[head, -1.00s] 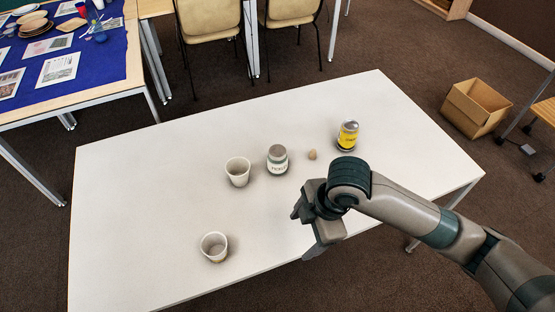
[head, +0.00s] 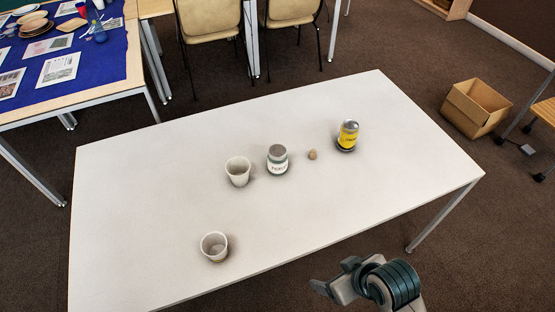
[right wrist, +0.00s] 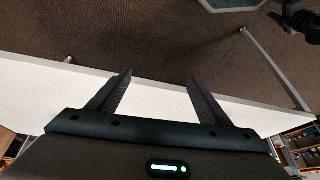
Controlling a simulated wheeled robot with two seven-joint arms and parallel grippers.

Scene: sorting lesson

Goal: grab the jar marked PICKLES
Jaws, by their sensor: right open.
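A jar with a grey lid and a white and green label (head: 277,161) stands upright near the middle of the white table. Its lettering is too small to read surely, though it could be PICKLES. A second jar with a dark lid and yellow label (head: 347,137) stands to its right; its word is not clear. My right gripper (head: 322,287) is off the table's front edge, well apart from both jars. In the right wrist view its two fingers (right wrist: 157,82) are spread with nothing between them. My left gripper is not in view.
A white cup (head: 238,172) stands close to the left of the green-labelled jar, and a small brown lump (head: 312,155) lies between the jars. Another cup (head: 214,246) stands near the front. The right front of the white table (head: 370,195) is clear.

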